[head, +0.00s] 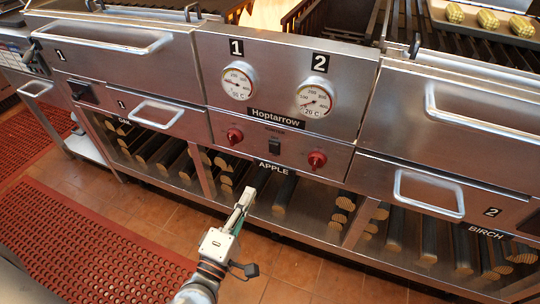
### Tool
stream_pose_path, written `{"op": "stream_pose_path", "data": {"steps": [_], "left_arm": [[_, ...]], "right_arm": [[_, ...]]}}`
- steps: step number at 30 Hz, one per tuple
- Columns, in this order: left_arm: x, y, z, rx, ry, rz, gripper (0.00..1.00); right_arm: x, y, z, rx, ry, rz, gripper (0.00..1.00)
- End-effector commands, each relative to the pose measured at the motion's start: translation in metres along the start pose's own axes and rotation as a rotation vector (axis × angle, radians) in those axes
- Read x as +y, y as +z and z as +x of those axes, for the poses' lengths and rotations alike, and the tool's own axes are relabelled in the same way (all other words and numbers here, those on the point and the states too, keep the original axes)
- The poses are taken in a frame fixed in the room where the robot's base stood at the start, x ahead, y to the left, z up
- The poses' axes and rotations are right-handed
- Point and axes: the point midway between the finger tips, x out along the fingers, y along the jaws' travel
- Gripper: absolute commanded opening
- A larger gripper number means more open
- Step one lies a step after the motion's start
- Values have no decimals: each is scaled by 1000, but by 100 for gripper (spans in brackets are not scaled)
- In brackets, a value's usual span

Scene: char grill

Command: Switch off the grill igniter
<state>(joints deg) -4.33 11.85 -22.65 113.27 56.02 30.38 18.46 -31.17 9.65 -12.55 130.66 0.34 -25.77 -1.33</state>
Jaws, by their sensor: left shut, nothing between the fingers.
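The grill igniter switch (274,147) is a small dark rocker under the word IGNITER, in the middle of the grill's steel front panel (340,152). A red knob (235,136) is on its left and another red knob (317,159) on its right. Whether the switch is on or off is too small to tell. My left gripper (247,193) is shut and empty, pointing up toward the panel. In the picture its tip is below and left of the switch, apart from it. My right gripper is not in view.
Two round dials (238,80) sit above the knobs. Handles such as the right drawer handle (430,193) stick out on both sides. Wood logs (285,192) lie on the shelf below. A red mat (90,250) covers the floor at left. Corn (488,19) lies at top right.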

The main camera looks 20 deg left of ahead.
Motion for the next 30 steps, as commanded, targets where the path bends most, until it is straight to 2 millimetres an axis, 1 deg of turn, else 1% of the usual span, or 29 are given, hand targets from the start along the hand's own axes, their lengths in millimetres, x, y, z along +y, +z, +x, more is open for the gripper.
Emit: {"op": "stream_pose_path", "data": {"steps": [4,8,21,25,30], "left_arm": [[0,0,5,1,1,1,0],[0,-1,21,2,2,3,0],[0,0,104,1,1,0,0],[-1,0,123,1,-1,1,0],[-2,0,136,-1,-2,3,0]], "right_arm": [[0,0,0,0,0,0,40],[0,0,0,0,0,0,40],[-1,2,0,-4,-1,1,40],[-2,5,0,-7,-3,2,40],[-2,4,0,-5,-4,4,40]]}}
